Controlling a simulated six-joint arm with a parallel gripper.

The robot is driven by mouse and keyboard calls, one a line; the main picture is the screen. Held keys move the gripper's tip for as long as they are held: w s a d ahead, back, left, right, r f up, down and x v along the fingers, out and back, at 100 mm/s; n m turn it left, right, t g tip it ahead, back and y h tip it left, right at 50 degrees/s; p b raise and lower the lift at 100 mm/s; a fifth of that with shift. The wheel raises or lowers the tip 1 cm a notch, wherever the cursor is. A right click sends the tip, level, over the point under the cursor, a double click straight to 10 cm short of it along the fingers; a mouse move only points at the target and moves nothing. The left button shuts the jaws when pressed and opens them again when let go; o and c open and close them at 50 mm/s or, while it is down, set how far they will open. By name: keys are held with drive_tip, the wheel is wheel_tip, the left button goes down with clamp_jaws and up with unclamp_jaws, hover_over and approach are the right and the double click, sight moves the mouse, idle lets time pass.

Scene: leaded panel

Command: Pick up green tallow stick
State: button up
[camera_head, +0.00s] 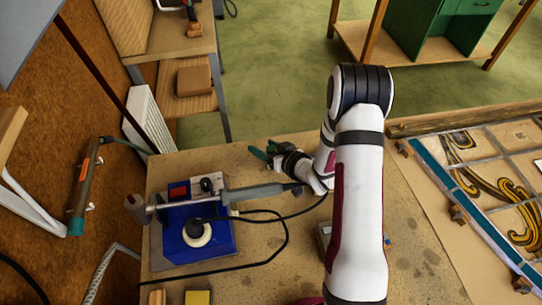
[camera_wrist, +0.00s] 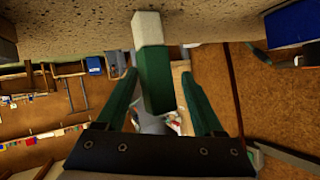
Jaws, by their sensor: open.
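The green tallow stick (camera_wrist: 153,75) shows in the wrist view, dark green with a pale whitish end (camera_wrist: 148,28) against the speckled tabletop. My gripper (camera_wrist: 159,76) is open, with one green finger on each side of the stick and a gap visible on both sides. The stick's near end reaches in between the fingers. In the head view my gripper (camera_head: 262,152) is at the far edge of the bench, pointing left; the stick cannot be told apart from the green fingers there.
A blue soldering station (camera_head: 213,240) with a grey iron (camera_head: 255,192) and black cable lies left of my arm on the bench (camera_head: 270,270). A leaded panel (camera_head: 495,180) lies to the right. A yellow block (camera_head: 198,297) is near the front edge.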

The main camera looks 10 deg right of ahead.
drive_tip(key=shift+w+f, duration=0.1)
clamp_jaws()
idle(0.5)
drive_tip(key=s+d+r, duration=0.5)
drive_tip(key=d+r, duration=0.5)
drive_tip(key=r, duration=0.1)
drive_tip(key=shift+s, duration=0.35)
